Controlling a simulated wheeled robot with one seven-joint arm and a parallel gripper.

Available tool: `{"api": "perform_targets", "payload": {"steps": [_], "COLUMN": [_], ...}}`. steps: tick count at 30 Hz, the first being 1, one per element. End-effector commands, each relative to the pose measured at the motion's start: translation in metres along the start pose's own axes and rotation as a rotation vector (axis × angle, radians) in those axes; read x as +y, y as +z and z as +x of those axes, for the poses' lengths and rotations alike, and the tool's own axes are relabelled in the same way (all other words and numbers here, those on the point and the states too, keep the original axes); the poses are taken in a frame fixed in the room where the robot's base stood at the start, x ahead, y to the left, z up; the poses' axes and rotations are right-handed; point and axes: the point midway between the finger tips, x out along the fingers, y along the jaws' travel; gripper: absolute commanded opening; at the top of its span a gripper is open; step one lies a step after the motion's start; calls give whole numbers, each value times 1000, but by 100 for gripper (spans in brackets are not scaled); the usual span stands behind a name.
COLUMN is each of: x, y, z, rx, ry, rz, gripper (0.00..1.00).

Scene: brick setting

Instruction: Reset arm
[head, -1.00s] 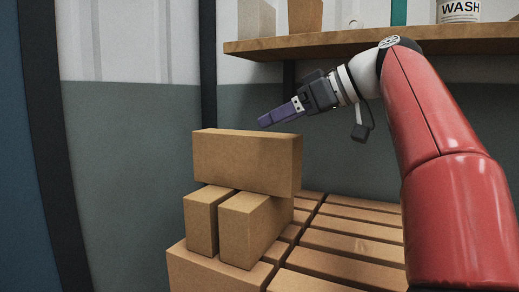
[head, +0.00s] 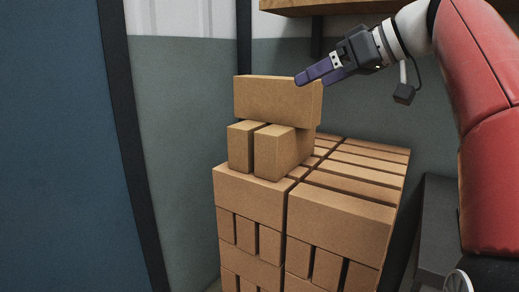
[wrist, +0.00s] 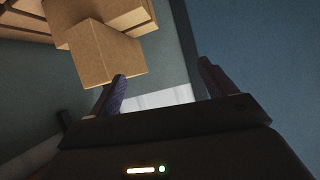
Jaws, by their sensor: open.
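My gripper (head: 308,76) is at the upper right of the brick stack in the head view, its purple fingers pointing left. One fingertip overlaps the upper right of the top brick (head: 272,99) in the picture; I cannot tell from this view whether they touch. In the wrist view the two fingers of my gripper (wrist: 162,78) are spread apart with nothing between them. A brick (wrist: 105,55) shows beyond the left finger there. The top brick lies across two bricks (head: 275,152) set end-on.
Below is a large stacked block of tan bricks (head: 340,220) with gaps between them. A wooden shelf (head: 330,5) runs above my gripper. A dark post (head: 130,140) and a blue panel (head: 50,150) stand at left. A dark grey box (head: 435,225) is at right.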

Motion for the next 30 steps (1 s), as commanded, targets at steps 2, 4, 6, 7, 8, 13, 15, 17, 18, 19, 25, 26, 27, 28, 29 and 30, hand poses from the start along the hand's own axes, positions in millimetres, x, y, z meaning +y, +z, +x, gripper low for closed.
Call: {"api": "perform_targets", "payload": {"steps": [2,4,6,7,8,13,15,17,18,19,25,26,27,28,29,30], "x": [-3,-4,-7,-9,-10,-23,-32,-42,-49,-54,-88,-92,-97,-100,-103,-106], "y": [8,17,28,33,39,87,118,150,172,190,309,325,345,359,371,385], "z": [2,4,6,7,9,18,22,26,28,30,36,37,37,37,37,37], "rx": [-15,-32,-53,-62,-74,-153,-198,-245,-274,-296,-423,-438,-453,-464,-474,-484], "ry": [15,34,55,65,75,158,210,263,300,329,519,544,574,595,613,634], "rz": [39,81,128,150,171,314,383,441,475,498,583,587,591,591,590,588], "gripper": [83,83,83,83,83,83,83,83,83,83,83,83,83,83,83,83]}}
